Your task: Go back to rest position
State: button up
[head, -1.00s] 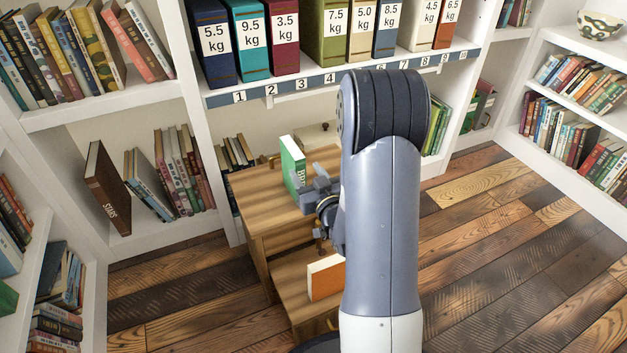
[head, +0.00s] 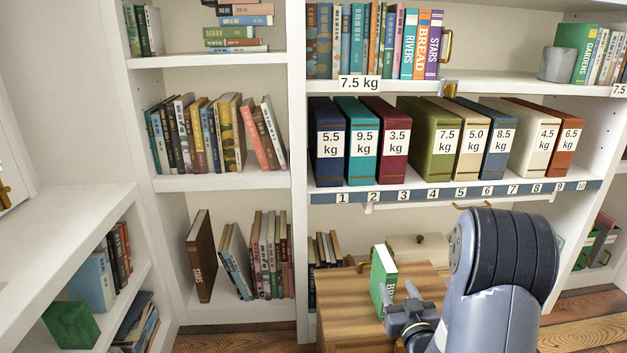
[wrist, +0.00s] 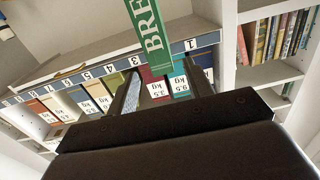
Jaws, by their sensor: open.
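A green book (head: 383,278) with white lettering on its spine stands upright on a wooden step-like stand (head: 340,290). In the wrist view the green book (wrist: 150,28) shows at the top, past the fingertips. My gripper (head: 402,303) is in front of the book at the lower right, open, with nothing held between its fingers. The wrist view shows the two dark fingers (wrist: 160,88) spread apart. Whether a fingertip touches the book I cannot tell.
Numbered binders with weight labels (head: 435,140) fill the shelf behind, above a blue numbered strip (head: 420,193). A brown book (head: 201,255) leans on the lower left shelf. A green box (head: 70,325) sits at the far left. Wooden floor (head: 585,335) shows at the lower right.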

aim_at(388, 262)
jog(key=w, duration=0.3)
jog(key=w+b, duration=0.1)
jog(key=w, duration=0.2)
jog(key=w+b, duration=0.1)
jog(key=w, duration=0.2)
jog(key=shift+a+f, duration=0.1)
jog(key=shift+f, duration=0.25)
jog(key=shift+s+r+p, duration=0.1)
jog(key=shift+r+p, duration=0.6)
jog(key=shift+r, duration=0.65)
